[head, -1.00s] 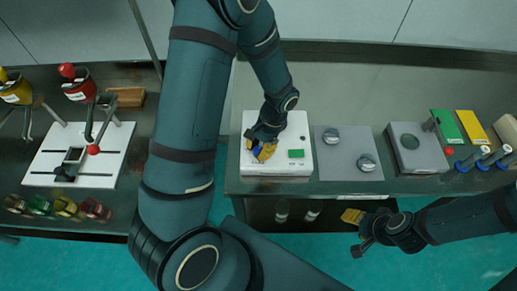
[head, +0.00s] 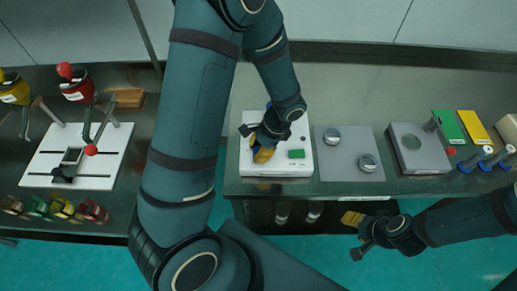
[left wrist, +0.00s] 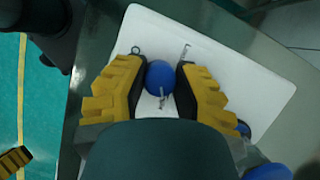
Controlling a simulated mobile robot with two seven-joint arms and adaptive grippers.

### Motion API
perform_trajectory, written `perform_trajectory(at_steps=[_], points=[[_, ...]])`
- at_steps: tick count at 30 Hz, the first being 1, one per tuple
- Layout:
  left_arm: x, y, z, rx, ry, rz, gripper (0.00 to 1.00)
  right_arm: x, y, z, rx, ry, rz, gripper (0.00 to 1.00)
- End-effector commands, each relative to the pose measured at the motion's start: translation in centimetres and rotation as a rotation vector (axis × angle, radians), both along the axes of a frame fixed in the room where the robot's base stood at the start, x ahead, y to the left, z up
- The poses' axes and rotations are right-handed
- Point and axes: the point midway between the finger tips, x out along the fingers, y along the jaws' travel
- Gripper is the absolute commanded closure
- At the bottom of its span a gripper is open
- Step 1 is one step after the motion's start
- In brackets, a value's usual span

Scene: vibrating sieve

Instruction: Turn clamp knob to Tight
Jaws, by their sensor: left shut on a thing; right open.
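The clamp knob looks like a round blue knob (left wrist: 159,78) in the left wrist view, above a white sieve base (left wrist: 215,60). My left gripper (left wrist: 160,72) has its yellow fingers on either side of this knob and is shut on it. In the head view my left gripper (head: 263,150) is over the left part of the white base (head: 290,171) and hides the held knob. More blue shows at the lower right of the left wrist view, partly hidden. No Tight marking is readable. My right gripper (head: 352,218) is open and empty, in front of the bench edge.
A grey plate (head: 350,170) with two round metal pieces lies right of the white base. Further right are a grey box (head: 418,150), green and yellow blocks (head: 472,127) and blue-based bottles (head: 470,163). A white stand (head: 100,160) is on the left bench.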

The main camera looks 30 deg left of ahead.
Motion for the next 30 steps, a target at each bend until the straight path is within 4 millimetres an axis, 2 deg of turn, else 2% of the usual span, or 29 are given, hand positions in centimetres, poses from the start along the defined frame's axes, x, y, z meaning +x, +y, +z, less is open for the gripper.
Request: perform_trajectory(at_steps=[7,8,10,22,26,30], points=[[-0.3,0.1,-0.1,0.002,0.008,0.002,1.0,0.0,0.0,0.0,0.0,0.0,0.0,0.5],[-0.3,0.1,-0.1,0.002,0.008,0.002,0.66,0.0,0.0,0.0,0.0,0.0,0.0,0.5],[-0.3,0.1,-0.1,0.002,0.008,0.002,0.41,0.0,0.0,0.0,0.0,0.0,0.0,0.5],[0.1,-0.1,0.4,0.0,0.0,0.001,0.39,0.0,0.0,0.0,0.0,0.0,0.0,0.5],[0.6,-0.5,1.9,-0.001,-0.004,0.0,0.39,0.0,0.0,0.0,0.0,0.0,0.0,0.5],[1.4,-1.3,4.5,-0.001,-0.004,0.0,0.39,0.0,0.0,0.0,0.0,0.0,0.0,0.5]])
